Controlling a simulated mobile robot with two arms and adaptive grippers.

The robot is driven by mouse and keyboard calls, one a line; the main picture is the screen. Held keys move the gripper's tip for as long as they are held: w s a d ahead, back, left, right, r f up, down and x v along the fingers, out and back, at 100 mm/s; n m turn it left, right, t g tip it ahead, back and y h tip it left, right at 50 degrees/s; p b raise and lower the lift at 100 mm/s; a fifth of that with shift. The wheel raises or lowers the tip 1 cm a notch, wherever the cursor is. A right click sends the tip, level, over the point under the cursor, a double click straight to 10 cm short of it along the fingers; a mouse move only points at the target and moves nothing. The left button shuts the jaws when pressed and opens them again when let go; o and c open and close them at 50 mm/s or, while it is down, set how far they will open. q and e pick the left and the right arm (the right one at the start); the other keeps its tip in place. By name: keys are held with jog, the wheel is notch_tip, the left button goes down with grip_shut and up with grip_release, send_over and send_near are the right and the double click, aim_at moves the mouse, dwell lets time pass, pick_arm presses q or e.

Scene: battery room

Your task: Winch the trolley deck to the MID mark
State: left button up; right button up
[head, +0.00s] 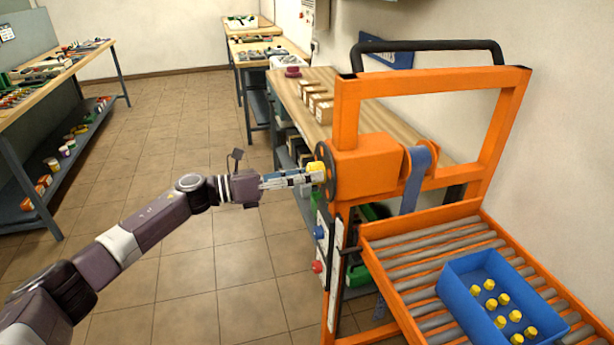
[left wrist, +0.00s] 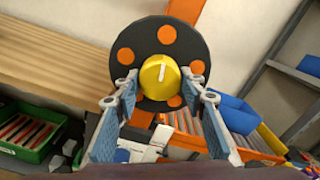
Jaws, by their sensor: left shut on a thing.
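The orange trolley (head: 346,120) stands at the right with its roller deck (head: 415,262) in front of the frame. A blue strap (head: 414,180) hangs from the winch housing (head: 368,162). The winch wheel is a black disc with orange spots (left wrist: 125,58) and a yellow knob (left wrist: 159,77) with a white line at its middle. My left gripper (head: 314,173) reaches the wheel from the left and is shut on the yellow knob, which also shows in the head view (head: 317,167). In the left wrist view the fingers flank the knob. My right gripper is not in view.
A blue bin (head: 455,292) with several yellow-topped items sits on the deck. A workbench (head: 330,133) with cardboard boxes stands behind the trolley. Another bench (head: 48,72) is at the left. The tiled floor between is clear.

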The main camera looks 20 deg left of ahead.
pick_arm(q)
jog(key=n+p, duration=1.2)
jog(key=n, duration=2.1)
jog(key=shift+n+p, duration=0.35)
jog(key=shift+n, duration=0.05)
